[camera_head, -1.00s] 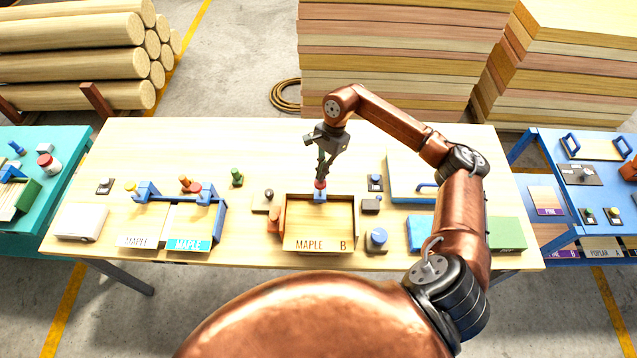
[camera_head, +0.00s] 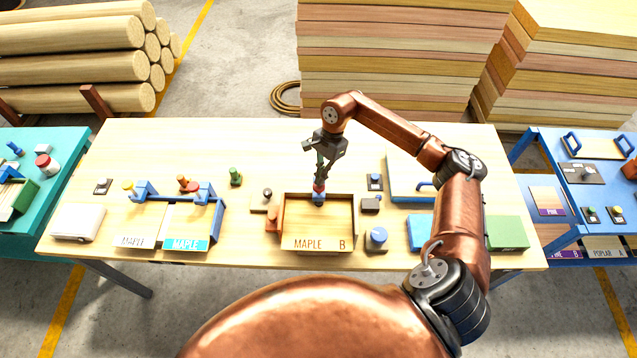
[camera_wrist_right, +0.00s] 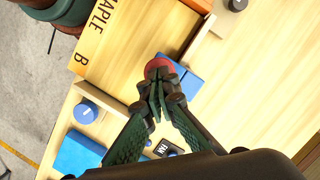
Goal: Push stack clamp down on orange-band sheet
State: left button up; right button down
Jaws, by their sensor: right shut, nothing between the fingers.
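The stack clamp has a red knob (camera_head: 319,187) over a blue block (camera_head: 318,198) at the back edge of the wooden tray (camera_head: 316,244) marked MAPLE B. My right gripper (camera_head: 320,180) is shut and points down with its fingertips at the top of the red knob, holding nothing. The wrist view also shows the closed fingertips (camera_wrist_right: 156,97) against the red knob (camera_wrist_right: 158,67), with the blue block (camera_wrist_right: 180,78) beyond. A pale wood sheet (camera_head: 335,215) lies in the tray. I cannot make out a separate orange band on it. My left gripper is out of view.
An orange peg (camera_head: 272,222) stands at the tray's left side. A blue round knob (camera_head: 377,236) and a small dark-topped block (camera_head: 370,204) stand to its right. A blue-framed rack (camera_head: 178,200) is further left. The table behind the tray is mostly clear.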

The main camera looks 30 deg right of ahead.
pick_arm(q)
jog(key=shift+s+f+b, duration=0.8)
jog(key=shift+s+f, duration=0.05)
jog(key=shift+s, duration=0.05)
pick_arm(e)
jog(key=d+v, duration=0.2)
jog(key=v, duration=1.2)
jog(key=shift+w+d+f, duration=0.2)
jog(key=shift+d+f, duration=0.05)
jog(key=shift+f, duration=0.15)
